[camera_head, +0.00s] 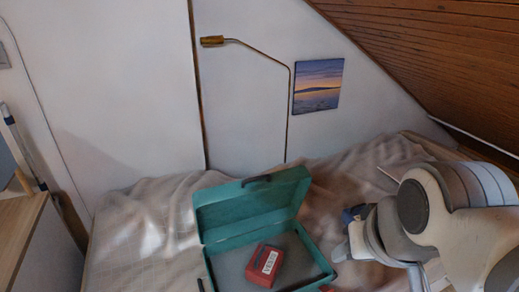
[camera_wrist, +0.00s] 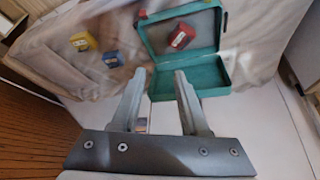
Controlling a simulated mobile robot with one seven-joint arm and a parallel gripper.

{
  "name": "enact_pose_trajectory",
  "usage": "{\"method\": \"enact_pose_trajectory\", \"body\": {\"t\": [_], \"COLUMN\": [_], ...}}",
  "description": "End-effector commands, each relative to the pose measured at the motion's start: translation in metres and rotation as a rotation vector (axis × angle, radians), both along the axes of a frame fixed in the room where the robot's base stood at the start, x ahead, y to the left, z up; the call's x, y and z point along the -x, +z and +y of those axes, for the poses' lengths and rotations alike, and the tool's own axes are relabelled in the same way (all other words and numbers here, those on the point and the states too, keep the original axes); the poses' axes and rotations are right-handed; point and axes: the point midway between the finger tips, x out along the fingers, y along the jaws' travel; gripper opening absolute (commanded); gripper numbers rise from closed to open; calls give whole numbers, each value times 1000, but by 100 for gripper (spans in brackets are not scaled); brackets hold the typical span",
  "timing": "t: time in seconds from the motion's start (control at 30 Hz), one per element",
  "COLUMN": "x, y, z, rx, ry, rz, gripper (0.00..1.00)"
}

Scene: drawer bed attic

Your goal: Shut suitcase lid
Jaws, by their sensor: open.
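The teal suitcase (camera_head: 207,262) lies open on the bed, its lid (camera_head: 250,207) raised and tilted back toward the wall. A dark handle (camera_head: 257,181) is on the lid's top edge. A red box with a pale label (camera_head: 264,265) lies inside the base. In the wrist view, the suitcase base (camera_wrist: 150,38) is at the top, with the lid (camera_wrist: 208,75) below it. My gripper (camera_wrist: 160,73) is open and empty, fingers apart, close to the lid's left end in the picture; contact cannot be told. In the head view my arm hides the fingers.
A yellow object (camera_wrist: 80,41) and a blue object (camera_wrist: 112,59) lie on the rumpled bed cover (camera_head: 140,235) beside the suitcase. A lamp (camera_head: 212,41) and a picture (camera_head: 318,86) are on the back wall. The sloping wooden ceiling (camera_head: 440,50) comes down low at the right.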

Motion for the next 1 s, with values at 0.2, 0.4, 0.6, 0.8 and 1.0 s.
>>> {"method": "enact_pose_trajectory", "body": {"t": [0.2,0.4,0.6,0.8,1.0], "x": [-17,-67,-124,-183,-241], "y": [11,35,50,54,47], "z": [2,10,26,46,70], "rx": [20,70,108,130,134], "ry": [13,60,118,181,241], "rz": [6,19,30,39,46], "gripper": [3,0,0,0,0]}}
